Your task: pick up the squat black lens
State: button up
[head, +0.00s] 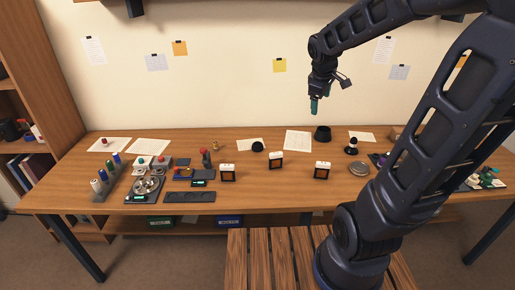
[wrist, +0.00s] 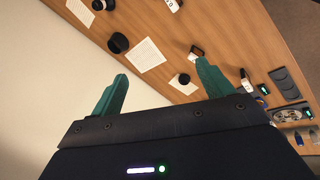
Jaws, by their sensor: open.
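A wide, low black cylinder (head: 322,134) stands upright at the back of the bench, right of a white sheet. It also shows in the wrist view (wrist: 118,43). A smaller low black round piece (head: 257,147) sits further left on the edge of a paper, and in the wrist view (wrist: 183,79). I cannot tell for certain which of the two is the squat black lens. My gripper (head: 314,105) hangs in the air above the back of the bench, near the wall and above the wide cylinder. Its teal fingers (wrist: 160,72) are apart with nothing between them.
A black-and-white upright piece (head: 352,146) and a round grey disc (head: 359,168) are right of the wide cylinder. White blocks with dark faces (head: 276,160) stand mid-bench. Trays and tools (head: 148,184) crowd the left. Bare wood lies between the blocks.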

jog(key=w+a+f+n, duration=0.4)
jog(key=w+n, duration=0.1)
jog(key=w, duration=0.4)
jog(key=n, duration=1.6)
send_near(257, 144)
jog(key=x, duration=0.4)
jog(key=shift+w+d+f, duration=0.15)
jog(key=shift+d+f, duration=0.05)
jog(key=shift+f, duration=0.1)
jog(key=shift+x, duration=2.7)
jog(key=shift+a+f, duration=0.1)
jog(key=shift+a, duration=0.05)
jog(key=shift+c, duration=0.4)
jog(key=c, duration=1)
